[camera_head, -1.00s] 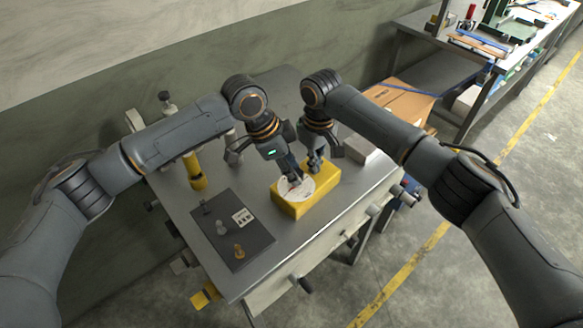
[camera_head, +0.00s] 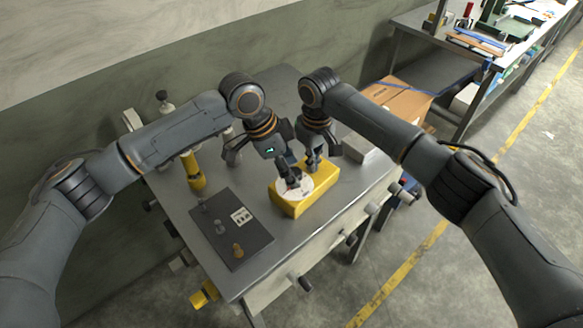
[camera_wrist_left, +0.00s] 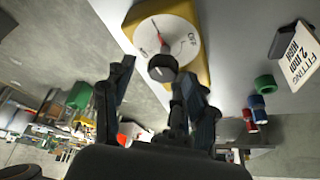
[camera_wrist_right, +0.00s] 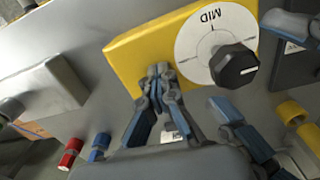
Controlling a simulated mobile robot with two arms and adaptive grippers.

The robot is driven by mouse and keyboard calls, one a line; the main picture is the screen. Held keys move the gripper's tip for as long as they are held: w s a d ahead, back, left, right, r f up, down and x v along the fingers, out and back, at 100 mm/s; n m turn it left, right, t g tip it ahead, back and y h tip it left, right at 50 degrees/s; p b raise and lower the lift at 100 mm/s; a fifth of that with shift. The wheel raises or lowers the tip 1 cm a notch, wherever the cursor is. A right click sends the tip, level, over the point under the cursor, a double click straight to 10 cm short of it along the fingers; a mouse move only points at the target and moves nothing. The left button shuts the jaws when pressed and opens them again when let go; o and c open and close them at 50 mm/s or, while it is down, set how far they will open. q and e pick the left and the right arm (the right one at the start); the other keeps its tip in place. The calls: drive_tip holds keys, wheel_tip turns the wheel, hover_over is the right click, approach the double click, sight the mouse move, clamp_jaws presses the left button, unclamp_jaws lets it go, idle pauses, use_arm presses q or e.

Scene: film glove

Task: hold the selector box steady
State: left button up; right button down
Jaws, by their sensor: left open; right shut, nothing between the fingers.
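The yellow selector box (camera_head: 318,197) sits on the grey table. Its white dial (camera_wrist_left: 185,38) bears a black knob (camera_wrist_right: 234,66). My left gripper (camera_head: 291,181) is over the dial with its fingers apart. In the left wrist view the knob appears between the fingertips (camera_wrist_left: 152,78); contact cannot be told. My right gripper (camera_head: 314,166) is shut and empty, with its fingertips against or very close to the yellow face beside the dial, as the right wrist view shows (camera_wrist_right: 158,78). The fingers partly hide the dial in the head view.
A dark mat (camera_head: 222,244) with small fittings and a printed card (camera_head: 241,215) lies left of the box. A yellow cylinder (camera_head: 194,172) is further back. A pale block (camera_head: 358,148) is behind on the right, near a cardboard box (camera_head: 405,98).

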drive_tip(key=shift+s+d+f, duration=0.1)
drive_tip(key=shift+f, duration=0.25)
use_arm(q)
drive_tip(key=v, duration=1.1)
drive_tip(key=shift+s+r, duration=0.2)
drive_tip(key=shift+r, duration=0.15)
use_arm(e)
drive_tip(key=shift+w+r, duration=0.2)
drive_tip(key=shift+r, duration=0.35)
drive_tip(key=shift+w+r, duration=0.15)
drive_tip(key=shift+r, duration=0.4)
drive_tip(key=shift+s+r, duration=0.15)
drive_tip(key=shift+r, duration=1.25)
use_arm(q)
drive_tip(key=shift+w+f, duration=0.1)
drive_tip(key=shift+w, duration=0.1)
use_arm(e)
drive_tip(key=shift+r, duration=0.15)
drive_tip(key=shift+r, duration=1.55)
